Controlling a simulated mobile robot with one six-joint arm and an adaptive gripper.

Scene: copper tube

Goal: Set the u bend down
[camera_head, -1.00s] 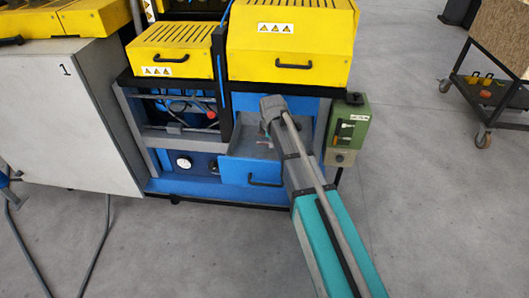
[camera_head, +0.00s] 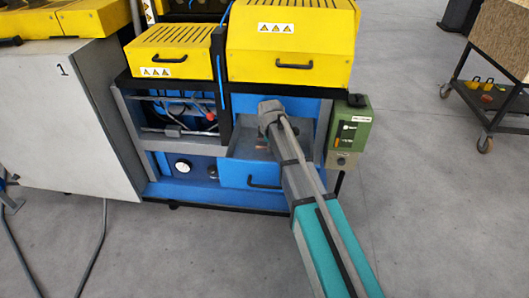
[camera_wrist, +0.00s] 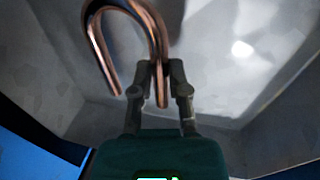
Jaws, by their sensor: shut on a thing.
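The copper u bend (camera_wrist: 103,60) shows in the wrist view, its curve at the top and its two legs pointing down toward me. My gripper (camera_wrist: 160,74) is shut on the right leg; the left leg hangs free outside the fingers. The u bend is over or in a grey tray (camera_wrist: 215,105) with sloping walls. I cannot tell whether it touches the tray floor. In the head view the grey tray (camera_head: 245,147) sits in the front of the blue machine, and my arm hides most of the gripper and the u bend.
Yellow covers (camera_head: 290,45) with handles stand above the tray. A green control box (camera_head: 349,130) is close on its right, and a dark post (camera_head: 222,90) rises at its left. A grey cabinet (camera_head: 75,125) stands at far left. A cart (camera_head: 490,100) stands at right.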

